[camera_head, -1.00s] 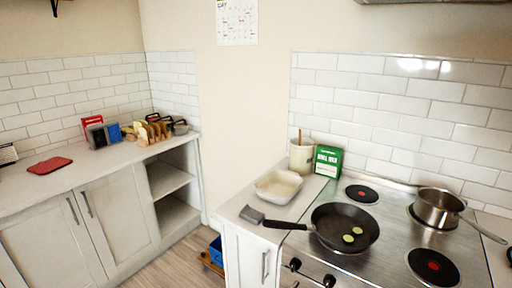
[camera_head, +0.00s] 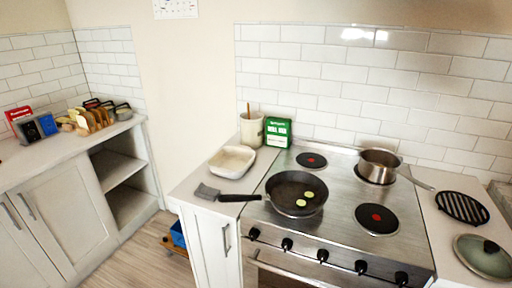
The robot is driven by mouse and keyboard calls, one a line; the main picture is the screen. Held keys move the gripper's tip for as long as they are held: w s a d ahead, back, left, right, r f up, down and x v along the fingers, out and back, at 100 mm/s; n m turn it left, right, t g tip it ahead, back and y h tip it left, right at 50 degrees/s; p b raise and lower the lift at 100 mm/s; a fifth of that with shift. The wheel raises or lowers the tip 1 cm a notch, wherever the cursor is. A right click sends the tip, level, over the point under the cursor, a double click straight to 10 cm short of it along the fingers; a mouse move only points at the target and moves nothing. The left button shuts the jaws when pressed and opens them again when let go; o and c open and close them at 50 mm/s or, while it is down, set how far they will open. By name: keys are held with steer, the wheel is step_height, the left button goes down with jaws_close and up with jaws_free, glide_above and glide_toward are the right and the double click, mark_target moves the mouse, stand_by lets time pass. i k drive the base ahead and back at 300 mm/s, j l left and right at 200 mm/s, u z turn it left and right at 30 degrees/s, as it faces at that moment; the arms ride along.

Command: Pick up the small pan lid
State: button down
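A round pan lid (camera_head: 482,257) with a greenish-grey surface, a metal rim and a dark knob lies on the counter at the lower right, to the right of the stove. It is close to the right edge of the picture. My gripper is not in view.
A frying pan (camera_head: 297,194) with green slices sits on the stove, its handle pointing left over the counter. A saucepan (camera_head: 379,164) stands at the back right burner. A black trivet (camera_head: 462,207) lies behind the lid. A white dish (camera_head: 232,162) and green box (camera_head: 279,132) stand left.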

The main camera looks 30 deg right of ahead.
mark_target(484, 257)
steer(key=z, duration=1.6)
